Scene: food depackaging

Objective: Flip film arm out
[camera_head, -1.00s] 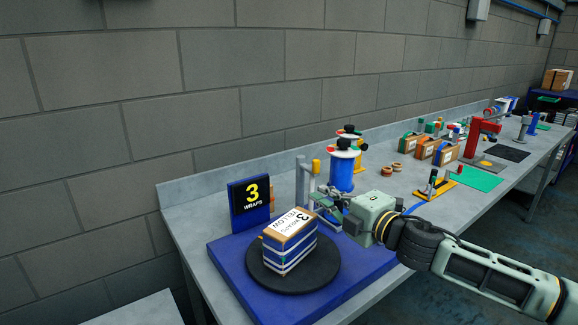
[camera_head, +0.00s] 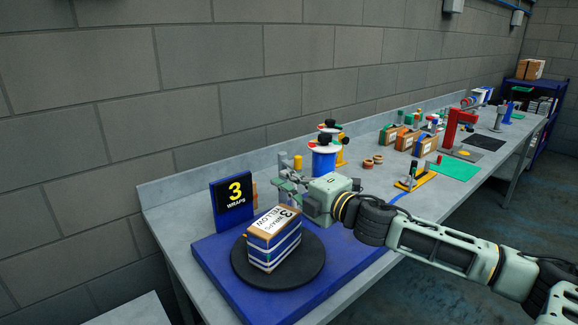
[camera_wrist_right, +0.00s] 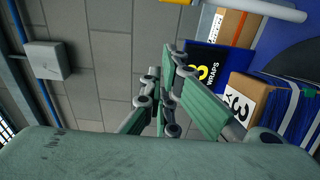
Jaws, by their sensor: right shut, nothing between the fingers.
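The wrapping station has a blue base (camera_head: 212,258) with a black turntable (camera_head: 300,277). A brown box (camera_head: 274,245) with blue and white bands and a "3 WRAPS YELLOW" label stands on it. My right gripper is shut and empty, above and behind the box. In the wrist view its fingers (camera_wrist_right: 170,75) come together, with a yellow and white rod (camera_wrist_right: 255,8) at the top right. My left gripper is not in view.
A black "3 WRAPS" sign (camera_head: 232,198) stands left of the box. Farther right on the bench are brown boxes (camera_head: 407,139), a red press (camera_head: 456,128) and a green mat (camera_head: 454,170). A wall runs behind.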

